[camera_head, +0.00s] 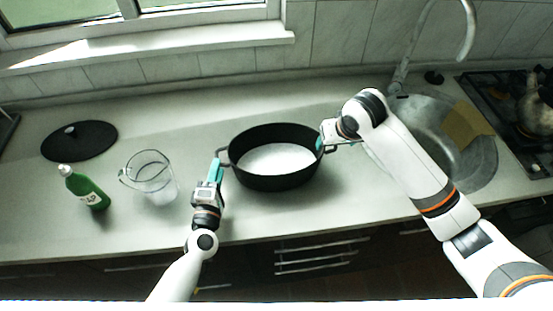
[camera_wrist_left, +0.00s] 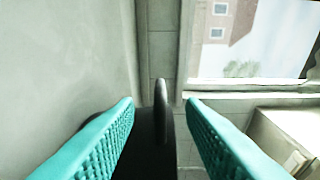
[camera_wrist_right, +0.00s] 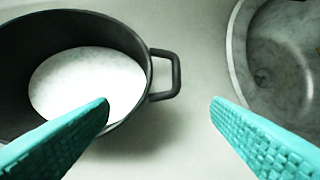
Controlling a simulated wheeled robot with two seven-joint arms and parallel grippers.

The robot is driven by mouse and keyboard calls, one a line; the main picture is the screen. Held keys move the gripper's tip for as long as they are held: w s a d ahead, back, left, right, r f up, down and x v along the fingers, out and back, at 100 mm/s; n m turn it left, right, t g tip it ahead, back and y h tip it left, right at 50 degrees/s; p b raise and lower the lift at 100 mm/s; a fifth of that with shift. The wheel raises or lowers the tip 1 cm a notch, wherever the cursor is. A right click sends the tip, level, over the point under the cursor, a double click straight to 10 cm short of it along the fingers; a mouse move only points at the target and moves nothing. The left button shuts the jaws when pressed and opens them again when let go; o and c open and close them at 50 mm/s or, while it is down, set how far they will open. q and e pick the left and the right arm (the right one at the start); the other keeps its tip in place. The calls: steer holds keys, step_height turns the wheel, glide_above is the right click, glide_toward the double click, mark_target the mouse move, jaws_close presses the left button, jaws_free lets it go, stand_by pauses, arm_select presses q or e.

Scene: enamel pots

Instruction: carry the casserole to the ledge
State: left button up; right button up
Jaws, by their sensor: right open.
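The black casserole (camera_head: 275,183) stands upright on the counter, with a white inside showing. The pale window ledge (camera_head: 160,54) runs along the wall at the back left. My left gripper (camera_head: 217,167) is at the casserole's left handle. In the left wrist view the dark handle (camera_wrist_left: 161,105) shows between the two spread teal fingers, with a gap on each side. My right gripper (camera_head: 325,142) is at the right side of the casserole. In the right wrist view its fingers are wide apart, and the right handle (camera_wrist_right: 172,75) lies ahead between them.
A clear glass jug (camera_head: 150,178), a green bottle (camera_head: 85,188) and a black lid (camera_head: 79,140) are on the counter to the left. A round sink (camera_head: 470,165) with a faucet (camera_head: 468,30) and a stove with a kettle (camera_head: 535,105) are to the right. The counter behind the casserole is clear.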

mark_target(223, 148)
arm_select(q)
steer(key=w, duration=0.7)
steer(key=shift+w+d, duration=0.2)
steer(key=shift+d, duration=0.05)
arm_select(e)
steer(key=x, duration=0.7)
steer(key=shift+w+f, duration=0.1)
steer(key=shift+f, duration=0.05)
arm_select(q)
jaws_close()
arm_select(e)
steer(key=c, duration=0.9)
jaws_close()
